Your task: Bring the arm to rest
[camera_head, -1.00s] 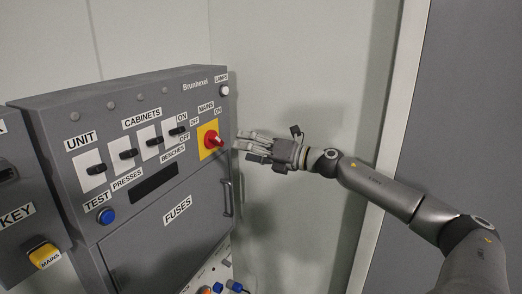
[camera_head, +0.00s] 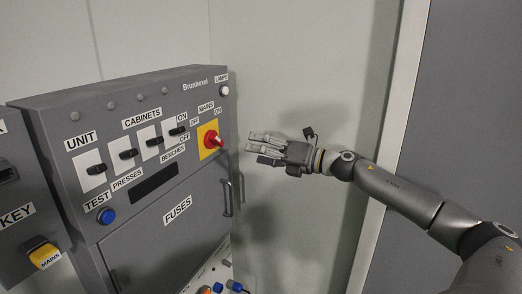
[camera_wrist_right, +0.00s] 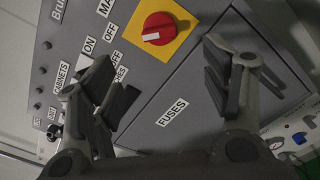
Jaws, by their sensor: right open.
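My right gripper (camera_head: 262,151) is open and empty in the head view, to the right of the grey switch panel (camera_head: 192,170). Its fingers point left toward the red mains knob (camera_head: 212,139) on a yellow plate, with a gap between. In the right wrist view the two fingers (camera_wrist_right: 168,88) stand wide apart, with the panel face behind them. The red knob (camera_wrist_right: 158,29) shows beyond the fingers near the top there. My right arm reaches in from the lower right. My left gripper does not show.
The panel carries black cabinet switches (camera_head: 122,153), a blue test button (camera_head: 106,216) and a fuses door with a handle (camera_head: 227,198). A yellow mains key switch (camera_head: 45,255) is at lower left. Bare wall (camera_head: 300,60) lies behind the gripper; a grey door (camera_head: 465,110) is at right.

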